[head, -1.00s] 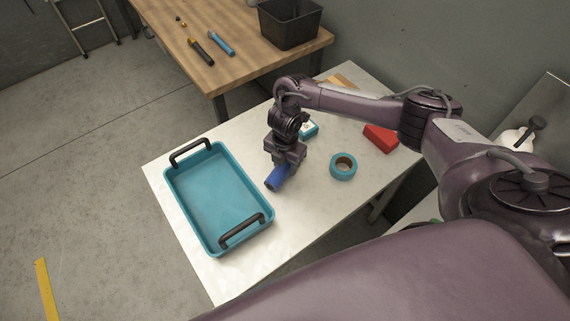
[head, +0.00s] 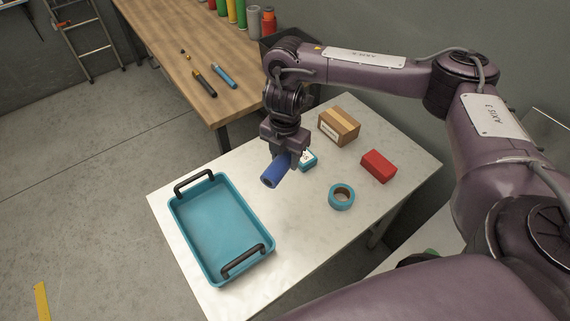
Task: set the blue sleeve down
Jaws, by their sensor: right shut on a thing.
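The blue sleeve (head: 273,173) is a short blue tube, tilted, with its open end toward the lower left. My right gripper (head: 283,156) is shut on the sleeve near its upper end and points down. The sleeve appears held above the white table (head: 300,225), to the right of the teal tray. How high it is above the surface is hard to tell. My left gripper is not in view.
A teal tray (head: 178,212) with two black handles stands on the table's left part. A teal tape roll (head: 332,204), a red block (head: 378,166), a cardboard box (head: 325,122) and a small teal-and-white box (head: 309,162) lie to the right. A wooden bench (head: 160,45) stands behind.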

